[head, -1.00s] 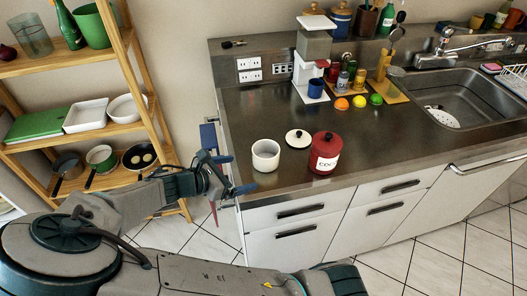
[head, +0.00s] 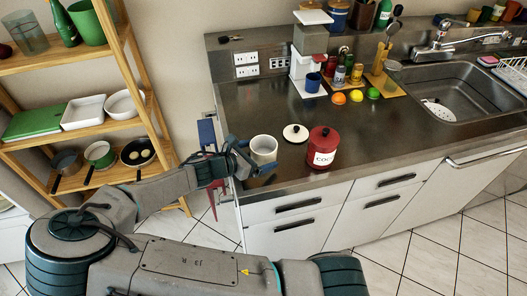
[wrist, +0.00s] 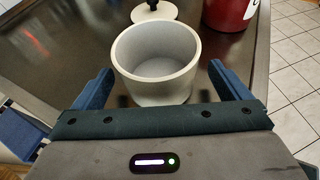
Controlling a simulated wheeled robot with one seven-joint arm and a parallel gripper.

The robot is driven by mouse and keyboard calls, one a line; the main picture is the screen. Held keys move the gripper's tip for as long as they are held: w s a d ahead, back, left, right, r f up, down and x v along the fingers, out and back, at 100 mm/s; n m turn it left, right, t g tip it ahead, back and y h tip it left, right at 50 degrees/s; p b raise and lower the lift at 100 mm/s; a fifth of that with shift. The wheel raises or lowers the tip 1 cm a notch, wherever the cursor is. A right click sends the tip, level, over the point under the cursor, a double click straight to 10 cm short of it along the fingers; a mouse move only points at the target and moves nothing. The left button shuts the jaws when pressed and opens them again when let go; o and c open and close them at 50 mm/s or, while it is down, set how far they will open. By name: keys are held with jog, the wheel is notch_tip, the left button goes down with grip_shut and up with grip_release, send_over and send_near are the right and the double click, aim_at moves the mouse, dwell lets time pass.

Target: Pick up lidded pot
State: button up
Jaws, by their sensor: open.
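The white pot (head: 264,149) stands upright and uncovered on the dark counter near its left front corner; the wrist view looks into its empty inside (wrist: 158,68). Its likely lid (head: 295,134), white with a dark knob, lies on the counter just behind and right of it, and also shows at the top of the wrist view (wrist: 154,12). My gripper (head: 252,170) is open at the near side of the pot. In the wrist view its blue fingers (wrist: 162,85) lie left and right of the pot's near part, with nothing gripped.
A red cocoa canister (head: 322,148) stands close to the right of the pot and lid. Fruit (head: 356,96), spice jars and a coffee machine (head: 308,62) stand farther back. The counter (head: 400,135) is clear to the right, up to the sink (head: 450,92).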

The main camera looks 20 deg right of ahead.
aim_at(264, 152)
jog(key=shift+x, duration=1.45)
jog(key=shift+w, duration=0.1)
jog(key=c, duration=1.3)
jog(key=shift+o, duration=0.2)
jog(key=shift+r, duration=0.2)
